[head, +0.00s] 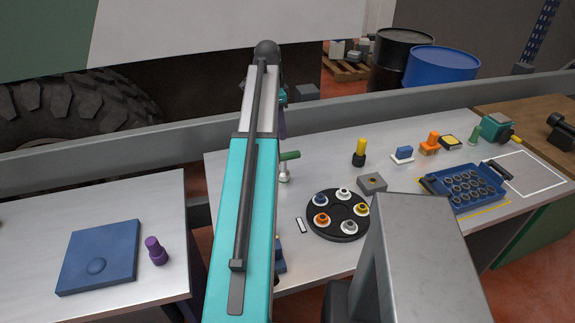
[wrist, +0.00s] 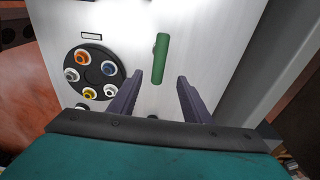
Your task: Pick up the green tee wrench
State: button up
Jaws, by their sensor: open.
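The green tee wrench (head: 289,156) stands upright on the right-hand workbench, just right of my arm in the head view. It has a green crossbar on a silver shaft. In the wrist view its green handle (wrist: 161,57) runs lengthwise, beyond and between the fingertips. My gripper (wrist: 160,77) is open, with one dark purple finger on each side of the handle's line and nothing held. Contact is not visible. In the head view my arm hides most of the gripper and the left end of the crossbar.
A round black tray (head: 328,233) with several coloured rings lies close to the wrench. A grey block (head: 372,184), a yellow-handled tool (head: 360,151) and a blue socket tray (head: 462,207) are farther right. A grey rail (head: 420,102) runs behind the bench.

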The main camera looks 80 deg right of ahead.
jog(key=shift+s, duration=0.15)
jog(key=shift+s+d+f+p, duration=0.1)
jog(key=shift+f+p, duration=0.55)
jog(key=shift+f, duration=1.5)
jog(key=shift+s+d+f+p, duration=0.1)
jog(key=shift+f+p, duration=0.55)
jog(key=shift+f, duration=1.45)
jog(key=shift+f, duration=0.1)
